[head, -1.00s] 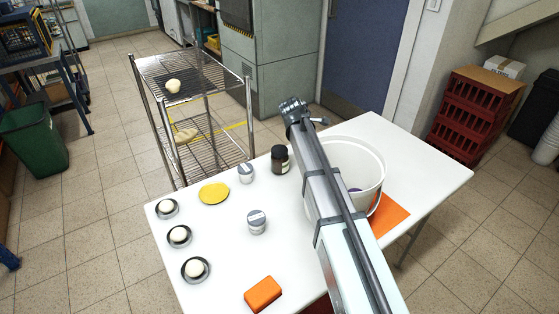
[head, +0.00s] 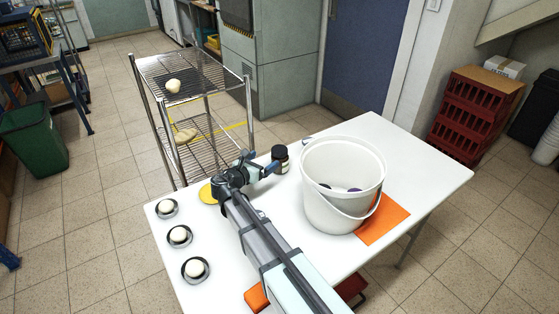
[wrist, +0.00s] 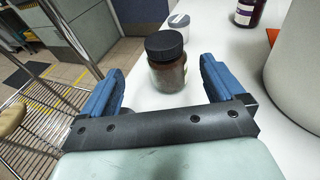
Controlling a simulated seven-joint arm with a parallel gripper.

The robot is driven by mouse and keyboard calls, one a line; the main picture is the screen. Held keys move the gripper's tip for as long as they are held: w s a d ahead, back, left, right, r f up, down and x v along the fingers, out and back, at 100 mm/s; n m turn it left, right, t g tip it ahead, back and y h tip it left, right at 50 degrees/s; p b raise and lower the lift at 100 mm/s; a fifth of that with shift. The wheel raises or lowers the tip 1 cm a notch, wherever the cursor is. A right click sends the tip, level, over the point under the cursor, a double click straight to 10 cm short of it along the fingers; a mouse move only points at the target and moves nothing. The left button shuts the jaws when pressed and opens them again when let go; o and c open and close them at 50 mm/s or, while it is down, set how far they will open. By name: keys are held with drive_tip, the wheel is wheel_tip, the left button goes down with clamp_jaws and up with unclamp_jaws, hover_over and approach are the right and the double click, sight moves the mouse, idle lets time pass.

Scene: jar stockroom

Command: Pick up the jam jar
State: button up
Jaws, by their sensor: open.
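A dark brown glass jar with a black lid (wrist: 167,62) stands upright on the white table; it also shows in the head view (head: 280,158). A darker purple jar with a white label (wrist: 248,12) stands farther off beside the bucket. I cannot tell for sure which one holds jam. My gripper (head: 262,164) is open and empty, low over the table, just left of the black-lidded jar. In the wrist view, its blue fingers (wrist: 162,70) point towards that jar, which shows in line with the gap between them.
A grey-lidded jar (wrist: 178,21) stands beyond the black-lidded one. Several white balls on dark dishes (head: 179,236) line the left edge. A wire rack (head: 150,66) stands behind the table.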

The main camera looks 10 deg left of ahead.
sight(282, 147)
drive_tip(key=x, duration=0.5)
drive_tip(key=shift+w+d, duration=0.1)
drive_tip(key=shift+w, duration=0.3)
drive_tip(key=shift+d+x, duration=0.15)
drive_tip(key=shift+x, duration=1.5)
drive_tip(key=shift+d+x, duration=0.2)
drive_tip(key=shift+x, duration=1.45)
drive_tip(key=shift+s+r, duration=0.1)
drive_tip(key=shift+c, duration=0.4)
drive_tip(key=c, duration=1.5)
